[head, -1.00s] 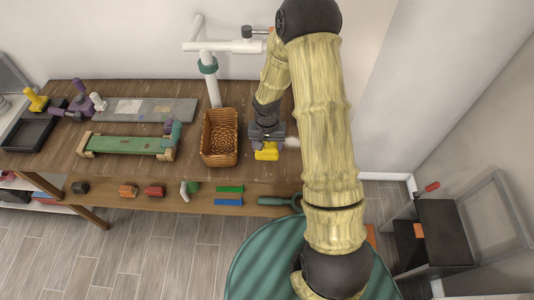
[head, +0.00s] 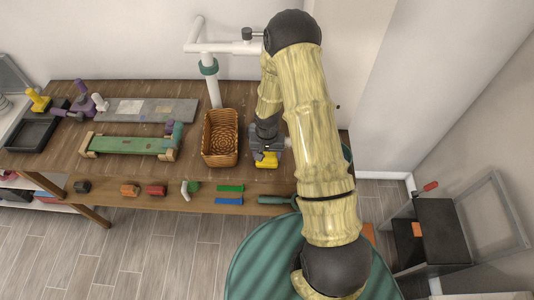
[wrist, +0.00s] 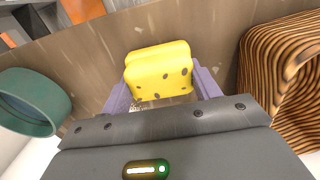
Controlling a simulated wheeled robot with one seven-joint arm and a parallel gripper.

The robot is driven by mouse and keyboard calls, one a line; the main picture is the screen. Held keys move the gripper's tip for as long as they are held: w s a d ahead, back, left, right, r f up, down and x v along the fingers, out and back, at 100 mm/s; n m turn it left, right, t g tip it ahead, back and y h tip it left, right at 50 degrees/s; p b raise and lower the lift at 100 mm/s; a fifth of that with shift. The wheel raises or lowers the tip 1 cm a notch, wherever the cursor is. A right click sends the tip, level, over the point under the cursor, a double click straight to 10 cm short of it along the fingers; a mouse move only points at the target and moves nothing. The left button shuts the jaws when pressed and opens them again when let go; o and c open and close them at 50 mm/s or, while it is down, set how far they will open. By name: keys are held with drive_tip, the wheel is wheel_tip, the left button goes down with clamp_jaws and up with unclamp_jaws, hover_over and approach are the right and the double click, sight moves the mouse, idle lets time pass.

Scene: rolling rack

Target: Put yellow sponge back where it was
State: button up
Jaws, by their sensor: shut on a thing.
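The yellow sponge (head: 268,160) is at my gripper (head: 265,150), near the front edge of the wooden table (head: 190,102), just right of the wicker basket (head: 220,138). In the wrist view the yellow sponge (wrist: 160,72) shows dark spots and sits between the two purple fingers of my gripper (wrist: 162,88). The gripper is shut on it. I cannot tell whether the sponge touches the table top. The basket (wrist: 285,70) stands beside the gripper in the wrist view, apart from it.
A green bench-like piece (head: 125,145) and a grey board (head: 150,110) lie on the table left of the basket. A white pipe (head: 212,92) stands behind the basket. A round green top (head: 255,262) is in front.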

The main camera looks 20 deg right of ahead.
sight(267, 155)
drive_tip(key=o, duration=0.9)
drive_tip(key=shift+r, duration=0.1)
wheel_tip(267, 155, up, 12)
drive_tip(key=b, duration=0.3)
idle(0.3)
